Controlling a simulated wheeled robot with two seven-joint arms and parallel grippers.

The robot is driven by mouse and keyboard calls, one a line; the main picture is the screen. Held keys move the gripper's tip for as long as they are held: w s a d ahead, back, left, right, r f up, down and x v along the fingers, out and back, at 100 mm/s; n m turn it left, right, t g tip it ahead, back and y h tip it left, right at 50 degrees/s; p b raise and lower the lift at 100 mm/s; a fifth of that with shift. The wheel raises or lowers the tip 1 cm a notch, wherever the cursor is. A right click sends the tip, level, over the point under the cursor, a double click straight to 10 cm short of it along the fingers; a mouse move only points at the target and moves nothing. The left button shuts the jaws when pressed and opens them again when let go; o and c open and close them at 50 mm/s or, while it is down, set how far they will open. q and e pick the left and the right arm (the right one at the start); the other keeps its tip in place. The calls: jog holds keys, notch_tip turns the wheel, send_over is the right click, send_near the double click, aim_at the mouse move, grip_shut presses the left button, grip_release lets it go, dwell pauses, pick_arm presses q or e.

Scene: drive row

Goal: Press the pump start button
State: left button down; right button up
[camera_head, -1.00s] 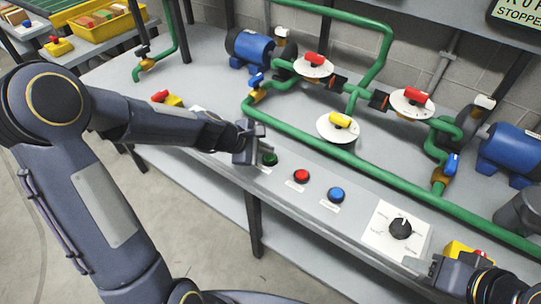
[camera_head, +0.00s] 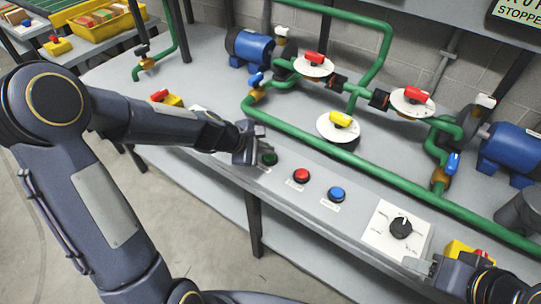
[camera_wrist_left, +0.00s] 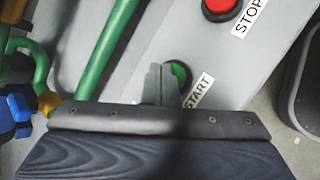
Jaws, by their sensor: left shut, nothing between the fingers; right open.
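The green start button (camera_head: 269,159) sits on the sloped front panel (camera_head: 318,200), left of a red button. In the left wrist view the green button (camera_wrist_left: 178,72) is beside a START label (camera_wrist_left: 199,91), partly covered by my finger. My left gripper (camera_head: 246,157) is shut and empty, its tips just left of the green button in the head view. In the left wrist view the shut fingers (camera_wrist_left: 164,84) overlap the button's left edge; I cannot tell if they touch it. My right gripper (camera_head: 420,267) is open at the lower right, near the panel's front edge.
A red stop button (camera_head: 301,176), a blue button (camera_head: 337,194) and a dial (camera_head: 400,228) lie along the panel. Green pipes (camera_head: 345,158) with valves run behind. A display (camera_head: 518,12) reads STOPPED. A yellow box (camera_head: 462,250) is beside my right gripper.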

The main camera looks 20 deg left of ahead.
aim_at(266, 157)
pick_arm(q)
jog(key=shift+f, duration=0.35)
dwell(0.3)
jog(key=shift+r, duration=0.55)
jog(key=shift+p, duration=0.3)
notch_tip(266, 157, up, 6)
jog(key=p, duration=0.5)
dwell(0.5)
